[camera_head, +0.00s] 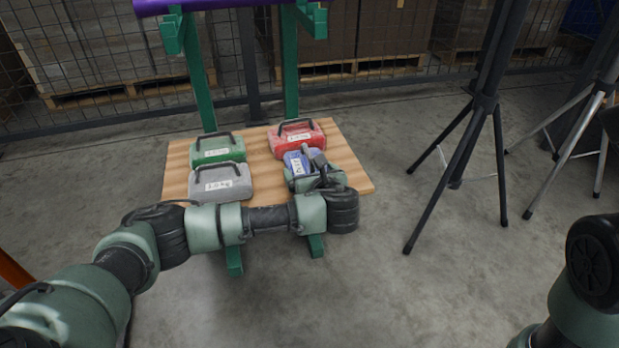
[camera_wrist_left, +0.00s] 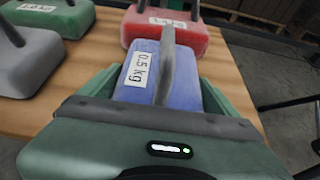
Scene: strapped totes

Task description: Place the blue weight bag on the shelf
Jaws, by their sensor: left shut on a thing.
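The blue weight bag (camera_head: 292,161) has a white label and a handle. It is at the front right of the wooden shelf (camera_head: 260,163), in front of the red bag. In the left wrist view the blue bag (camera_wrist_left: 184,88) reads 0.5 kg. My left gripper (camera_head: 308,170) is shut on it, with a green finger along each side. The arm hides the bag's near part and underside, so I cannot tell whether it rests on the wood or hangs just above. My right gripper is out of view; only part of my right arm shows at lower right.
A red bag (camera_head: 296,135), a green bag (camera_head: 217,149) and a grey bag (camera_head: 220,183) sit on the shelf. Green posts (camera_head: 291,70) rise behind it. A black tripod (camera_head: 483,105) stands to the right. Bare wood lies between the left and right bags.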

